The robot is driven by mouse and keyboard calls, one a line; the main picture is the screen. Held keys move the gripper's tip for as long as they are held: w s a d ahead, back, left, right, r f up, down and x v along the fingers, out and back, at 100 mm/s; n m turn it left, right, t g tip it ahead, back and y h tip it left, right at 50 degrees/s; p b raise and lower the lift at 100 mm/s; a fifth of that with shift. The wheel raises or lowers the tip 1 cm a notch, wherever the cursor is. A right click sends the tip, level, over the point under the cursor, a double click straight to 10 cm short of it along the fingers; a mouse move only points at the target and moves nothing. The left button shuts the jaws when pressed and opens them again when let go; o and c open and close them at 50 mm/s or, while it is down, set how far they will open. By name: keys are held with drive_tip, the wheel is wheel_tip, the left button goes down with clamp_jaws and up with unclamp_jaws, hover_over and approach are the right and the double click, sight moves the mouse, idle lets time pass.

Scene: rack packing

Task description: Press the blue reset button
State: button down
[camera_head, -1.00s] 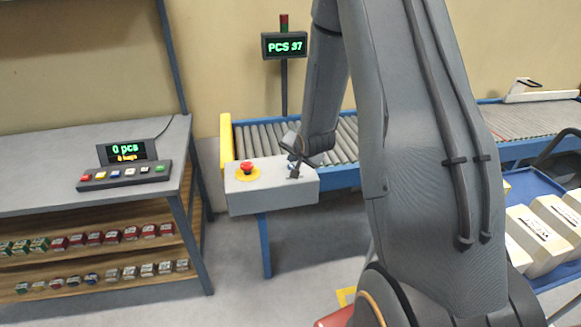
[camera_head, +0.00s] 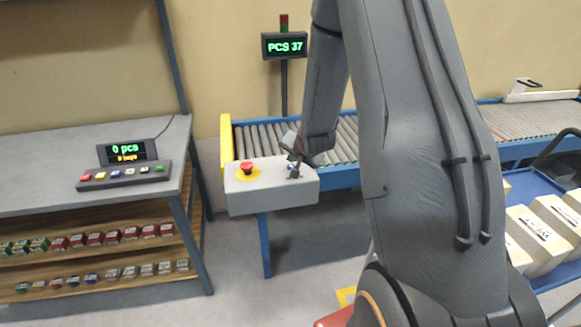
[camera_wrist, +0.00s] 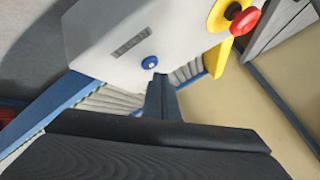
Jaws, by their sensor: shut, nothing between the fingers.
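The blue reset button (camera_wrist: 149,62) is a small round knob on the pale grey control box. It shows in the wrist view beside a dark label strip. My gripper (camera_wrist: 157,78) is shut and empty, with its tips just short of the button in that picture. I cannot tell whether they touch it. In the head view my gripper (camera_head: 294,173) is over the right part of the control box (camera_head: 272,194). The button is hard to make out there.
A red emergency stop knob (camera_head: 247,168) on a yellow base stands left on the same box; it also shows in the wrist view (camera_wrist: 245,20). The roller conveyor (camera_head: 262,136) runs behind. A bench (camera_head: 60,138) with a button panel (camera_head: 124,175) stands left.

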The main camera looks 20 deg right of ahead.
drive_tip(key=shift+f, duration=0.15)
drive_tip(key=shift+f, duration=0.3)
drive_tip(key=shift+f+b, duration=0.35)
drive_tip(key=shift+b, duration=0.05)
idle(0.8)
drive_tip(key=shift+r, duration=0.1)
drive_tip(key=shift+r+p, duration=0.7)
drive_tip(key=shift+r+p, duration=1.9)
drive_tip(key=shift+r, duration=0.65)
